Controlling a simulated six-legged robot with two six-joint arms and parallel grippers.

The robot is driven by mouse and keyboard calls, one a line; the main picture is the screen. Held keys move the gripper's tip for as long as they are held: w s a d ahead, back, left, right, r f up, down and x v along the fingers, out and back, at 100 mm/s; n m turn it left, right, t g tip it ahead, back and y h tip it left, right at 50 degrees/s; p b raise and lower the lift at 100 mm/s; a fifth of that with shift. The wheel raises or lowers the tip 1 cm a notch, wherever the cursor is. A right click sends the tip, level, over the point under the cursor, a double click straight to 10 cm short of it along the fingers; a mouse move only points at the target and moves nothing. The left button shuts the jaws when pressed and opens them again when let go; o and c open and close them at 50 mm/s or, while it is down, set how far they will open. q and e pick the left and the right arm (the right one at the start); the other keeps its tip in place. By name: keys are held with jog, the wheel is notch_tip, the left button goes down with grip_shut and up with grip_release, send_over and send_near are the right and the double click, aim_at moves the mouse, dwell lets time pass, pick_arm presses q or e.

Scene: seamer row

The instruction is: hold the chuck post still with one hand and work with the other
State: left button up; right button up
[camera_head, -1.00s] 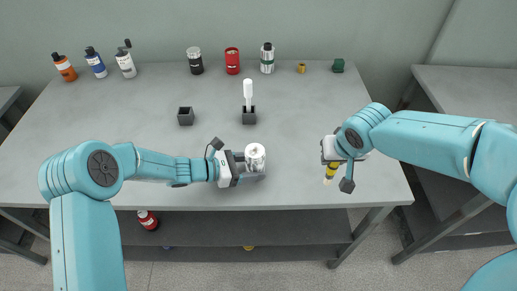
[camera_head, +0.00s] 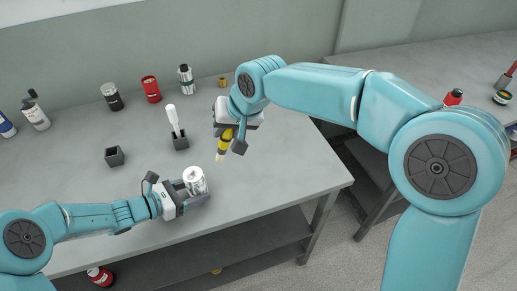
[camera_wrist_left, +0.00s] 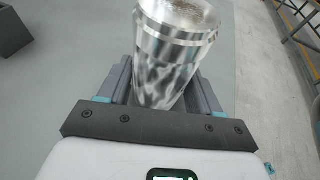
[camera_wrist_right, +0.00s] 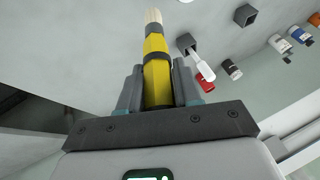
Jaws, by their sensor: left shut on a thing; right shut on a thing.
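The chuck post (camera_head: 194,178) is a shiny metal cylinder at the table's front edge. It also shows large in the left wrist view (camera_wrist_left: 172,60). My left gripper (camera_head: 184,192) is shut around it, with one finger on each side. My right gripper (camera_head: 229,133) is shut on a yellow tool (camera_head: 224,146) with a dark band and a pale, brush-like tip. In the right wrist view the tool (camera_wrist_right: 156,75) points away between the fingers. In the head view its tip points down, to the right of the post and apart from it.
A white-handled tool (camera_head: 173,118) stands in a dark square holder (camera_head: 181,142). An empty-looking dark holder (camera_head: 114,157) is to its left. Several bottles and cans, including a red can (camera_head: 151,89), line the back. A red container (camera_head: 100,276) is on the lower shelf.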

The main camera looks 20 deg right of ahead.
jog(key=a+r+y, duration=0.2)
jog(key=a+r, duration=0.2)
jog(key=a, duration=0.3)
notch_tip(320, 180, down, 6)
jog(key=shift+w+d, duration=0.25)
jog(key=shift+w, duration=0.1)
jog(key=shift+f, duration=0.8)
dwell(0.6)
